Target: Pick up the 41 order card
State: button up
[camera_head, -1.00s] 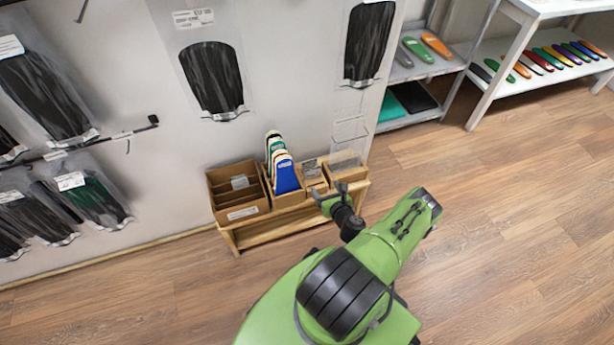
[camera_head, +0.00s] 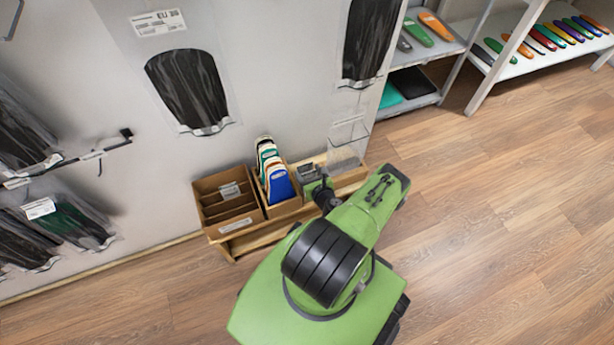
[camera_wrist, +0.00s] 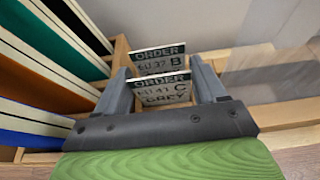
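In the wrist view the 41 order card (camera_wrist: 162,92) stands upright, reading "ORDER EU 41 C GREY". Behind it stands a second order card (camera_wrist: 158,58) reading "EU 37 B". My gripper (camera_wrist: 162,84) is open, with one grey finger on each side of the 41 card. I cannot tell whether the fingers touch it. In the head view my gripper (camera_head: 318,186) is at the small card box on the low wooden stand (camera_head: 270,232), and my arm hides part of the box.
A box of colored insoles (camera_head: 278,182) stands just left of my gripper. A divided cardboard box (camera_head: 225,205) is further left. A clear holder (camera_head: 347,145) is at the right end of the stand. The wall is close behind.

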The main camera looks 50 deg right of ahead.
jog(key=shift+f, duration=0.1)
jog(key=c, duration=0.5)
